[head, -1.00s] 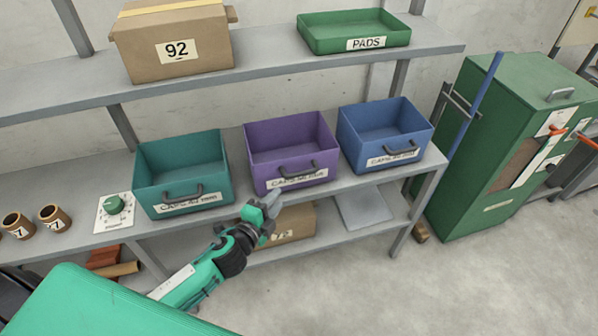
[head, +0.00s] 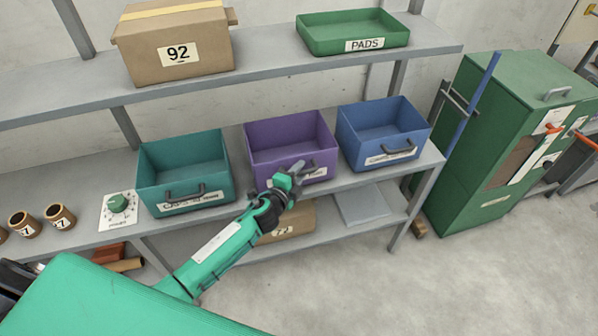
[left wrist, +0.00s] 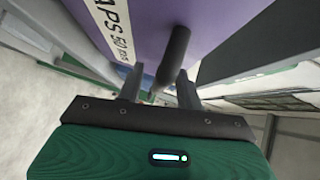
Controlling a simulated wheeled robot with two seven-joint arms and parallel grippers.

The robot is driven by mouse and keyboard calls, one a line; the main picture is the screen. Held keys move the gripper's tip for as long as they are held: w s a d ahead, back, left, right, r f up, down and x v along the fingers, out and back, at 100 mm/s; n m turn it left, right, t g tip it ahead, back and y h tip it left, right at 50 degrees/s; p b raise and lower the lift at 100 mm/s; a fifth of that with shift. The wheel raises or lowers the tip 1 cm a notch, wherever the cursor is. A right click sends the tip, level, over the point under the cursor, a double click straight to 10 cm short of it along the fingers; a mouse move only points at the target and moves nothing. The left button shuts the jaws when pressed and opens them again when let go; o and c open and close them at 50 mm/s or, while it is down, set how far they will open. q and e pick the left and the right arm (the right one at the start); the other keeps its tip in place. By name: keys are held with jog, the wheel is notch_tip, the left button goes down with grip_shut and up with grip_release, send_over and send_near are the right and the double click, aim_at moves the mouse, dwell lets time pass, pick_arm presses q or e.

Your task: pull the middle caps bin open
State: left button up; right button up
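The middle caps bin is purple (head: 290,135) and stands on the shelf between a teal bin (head: 183,165) and a blue bin (head: 384,130). My left gripper (head: 295,170) is in front of its face, at the dark handle, and hides much of the handle and label in the head view. In the left wrist view, the gripper (left wrist: 158,85) has its two fingers apart, with the dark handle (left wrist: 175,55) reaching down between them, nearer the right finger. I cannot tell whether they touch. The purple bin's face (left wrist: 140,20) with its label fills the top. My right gripper is not in view.
The grey shelf (head: 75,165) holds a dial plate (head: 118,210) and several brown cups at left. A cardboard box (head: 290,222) and a flat grey panel (head: 362,206) lie below. A green cabinet (head: 490,150) stands right. The floor in front is clear.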

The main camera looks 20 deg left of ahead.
pick_arm(q)
jog(key=shift+w, duration=0.1)
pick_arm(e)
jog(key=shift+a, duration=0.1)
pick_arm(q)
grip_shut()
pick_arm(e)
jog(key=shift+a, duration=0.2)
